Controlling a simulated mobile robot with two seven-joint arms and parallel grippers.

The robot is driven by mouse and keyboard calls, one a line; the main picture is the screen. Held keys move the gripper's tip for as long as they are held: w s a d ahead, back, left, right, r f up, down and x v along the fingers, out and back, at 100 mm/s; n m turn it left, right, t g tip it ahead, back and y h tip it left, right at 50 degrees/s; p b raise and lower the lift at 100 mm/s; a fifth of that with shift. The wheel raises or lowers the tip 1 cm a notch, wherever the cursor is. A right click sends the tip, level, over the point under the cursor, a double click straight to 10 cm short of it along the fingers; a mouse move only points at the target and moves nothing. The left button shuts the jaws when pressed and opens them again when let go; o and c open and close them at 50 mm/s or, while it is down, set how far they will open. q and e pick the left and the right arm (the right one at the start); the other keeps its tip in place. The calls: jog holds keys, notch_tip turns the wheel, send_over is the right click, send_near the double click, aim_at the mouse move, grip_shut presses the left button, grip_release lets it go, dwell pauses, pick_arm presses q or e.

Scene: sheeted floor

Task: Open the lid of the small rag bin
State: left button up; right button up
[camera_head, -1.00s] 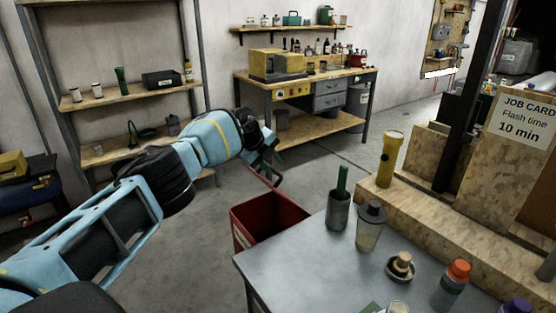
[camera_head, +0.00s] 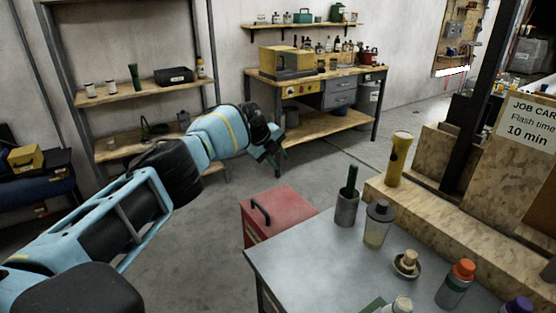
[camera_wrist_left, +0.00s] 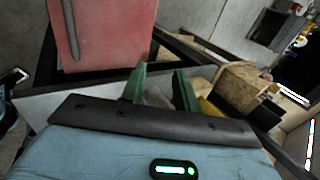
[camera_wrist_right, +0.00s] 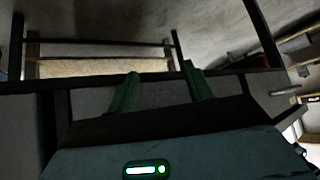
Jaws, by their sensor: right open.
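The small rag bin (camera_head: 248,233) is red and stands on the floor at the left end of the grey table. Its red lid (camera_head: 285,208) lies down over the top, with a dark bar handle (camera_head: 261,212) along its left side. The lid also shows in the left wrist view (camera_wrist_left: 118,35), with its handle. My left gripper (camera_head: 273,158) is in the air above and beyond the lid, apart from it. Its green fingers are apart and empty in the left wrist view (camera_wrist_left: 159,90). My right gripper (camera_wrist_right: 161,88) is open and empty, outside the head view.
The grey table (camera_head: 315,260) beside the bin carries a cup with a green-handled tool (camera_head: 347,205), a shaker (camera_head: 378,225) and several bottles. A yellow flashlight (camera_head: 398,158) stands on the wooden ledge behind. Floor left of the bin is clear.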

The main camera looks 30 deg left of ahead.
pick_arm(q)
jog(key=p+v, duration=0.2)
jog(key=v, duration=0.5)
jog(key=shift+r, duration=0.15)
dwell(0.6)
dwell(0.6)
